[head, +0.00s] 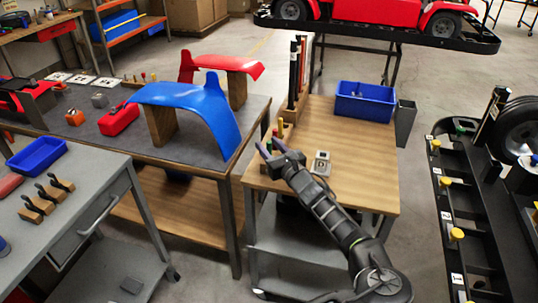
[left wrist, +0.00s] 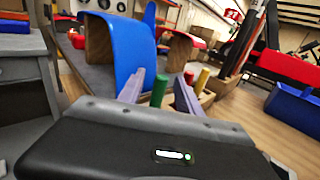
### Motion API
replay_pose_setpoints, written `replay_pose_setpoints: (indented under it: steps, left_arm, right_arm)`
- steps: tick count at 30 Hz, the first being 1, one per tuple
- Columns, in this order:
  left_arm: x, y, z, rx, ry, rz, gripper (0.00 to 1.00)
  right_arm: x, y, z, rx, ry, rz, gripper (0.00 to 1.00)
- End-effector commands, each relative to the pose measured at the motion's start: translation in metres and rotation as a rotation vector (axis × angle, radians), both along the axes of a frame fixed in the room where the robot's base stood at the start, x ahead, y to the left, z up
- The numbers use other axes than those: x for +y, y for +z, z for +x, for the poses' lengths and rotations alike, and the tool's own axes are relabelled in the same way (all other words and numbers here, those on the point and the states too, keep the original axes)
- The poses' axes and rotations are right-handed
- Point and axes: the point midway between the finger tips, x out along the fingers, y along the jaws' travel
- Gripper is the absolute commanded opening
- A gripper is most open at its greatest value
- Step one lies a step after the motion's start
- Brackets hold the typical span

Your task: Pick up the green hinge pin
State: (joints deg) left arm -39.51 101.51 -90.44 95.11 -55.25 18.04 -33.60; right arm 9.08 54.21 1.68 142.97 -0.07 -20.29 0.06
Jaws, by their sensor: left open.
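The green hinge pin (left wrist: 160,90) stands upright in the left wrist view, between the two fingers of my left gripper (left wrist: 158,92). The fingers are spread, with a gap on each side of the pin. A red pin (left wrist: 189,78) and a yellow pin (left wrist: 203,78) stand just right of it in a wooden block (left wrist: 207,98). In the head view my left gripper (head: 271,147) is at the left edge of the wooden table, beside the pin block. The green pin's lower part is hidden behind my gripper's body. My right gripper is not in view.
The wooden table (head: 360,180) also bears a blue bin (head: 364,101), a small grey labelled piece (head: 320,163) and tall dark rods (head: 294,75). A blue curved panel (head: 190,97) stands on the bench to the left. A black rack (head: 470,215) stands at right.

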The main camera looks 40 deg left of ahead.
Motion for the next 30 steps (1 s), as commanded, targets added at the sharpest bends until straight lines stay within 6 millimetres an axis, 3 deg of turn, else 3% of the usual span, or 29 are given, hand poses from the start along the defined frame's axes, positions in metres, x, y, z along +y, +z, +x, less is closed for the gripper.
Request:
replay_pose_setpoints:
  steps: [18,30]
  left_arm:
    - [0.0013,-0.0001,0.0007,0.000,0.000,0.000,0.41]
    - [0.0012,-0.0001,0.0007,0.000,0.000,0.000,0.09]
  right_arm:
    - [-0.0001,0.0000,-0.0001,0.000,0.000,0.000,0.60]
    - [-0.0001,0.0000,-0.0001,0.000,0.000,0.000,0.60]
